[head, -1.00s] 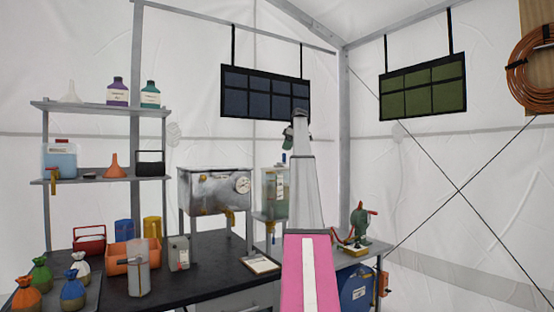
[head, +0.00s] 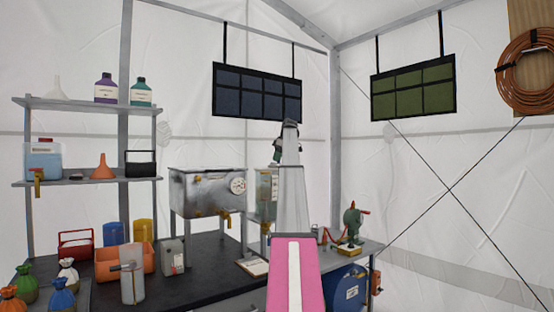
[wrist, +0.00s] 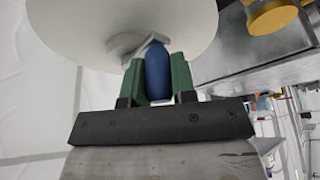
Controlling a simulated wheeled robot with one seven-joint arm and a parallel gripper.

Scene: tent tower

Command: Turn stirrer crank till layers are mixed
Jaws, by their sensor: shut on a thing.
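In the wrist view, my gripper (wrist: 160,78) has its green fingers closed on both sides of a blue crank handle (wrist: 157,72). The handle joins a short grey crank arm (wrist: 130,47) under a large pale round disc (wrist: 110,20). In the head view, my gripper (head: 279,145) is small and partly hidden by my arm, above a clear tank (head: 264,190) with pale, greenish contents. My arm covers the tank's right side. I cannot tell how far its layers are blended.
A metal box with a dial (head: 207,190) stands left of the clear tank. A green hand pump (head: 352,222) stands to the right. Shelves (head: 90,105) and a dark bench (head: 190,285) with several containers are at left. A dark panel (head: 255,92) hangs behind my gripper.

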